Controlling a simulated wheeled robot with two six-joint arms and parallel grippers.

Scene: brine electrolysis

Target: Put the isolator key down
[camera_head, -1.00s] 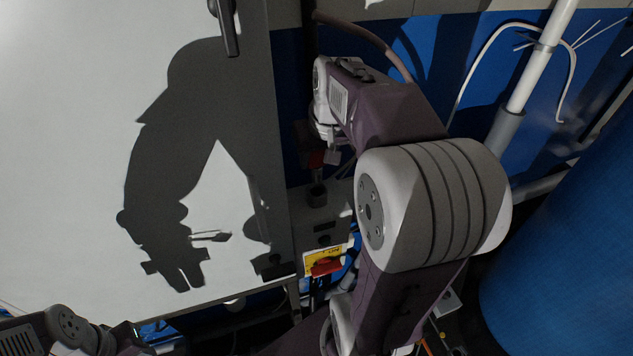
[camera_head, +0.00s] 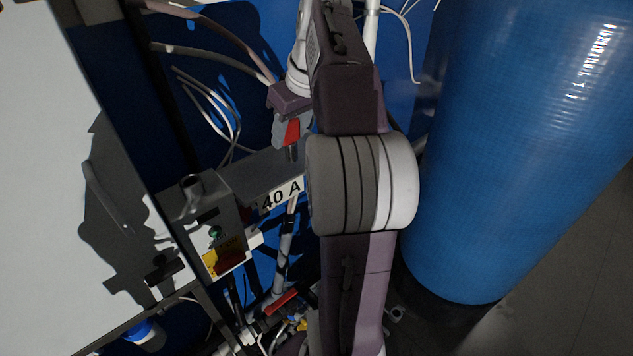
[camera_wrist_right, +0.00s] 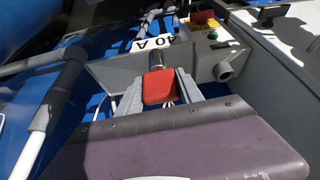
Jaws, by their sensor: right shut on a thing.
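The isolator key (camera_head: 292,132) has a red handle and a short dark shaft pointing down in the head view. My right gripper (camera_head: 290,138) is shut on the red handle. In the right wrist view the key (camera_wrist_right: 158,88) sits between the two grey fingers of the gripper (camera_wrist_right: 158,98). The key's shaft is over or against a grey ledge (camera_head: 262,170) with a "40 A" label (camera_head: 283,195); I cannot tell whether it touches. My left gripper is not in view.
Left of the ledge is a grey box (camera_head: 205,212) with a green button, a yellow label (camera_head: 209,260) and a red handle (camera_head: 230,263). A white cabinet door (camera_head: 45,150) stands at the left. A large blue tank (camera_head: 520,150) stands at the right. Loose cables hang behind.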

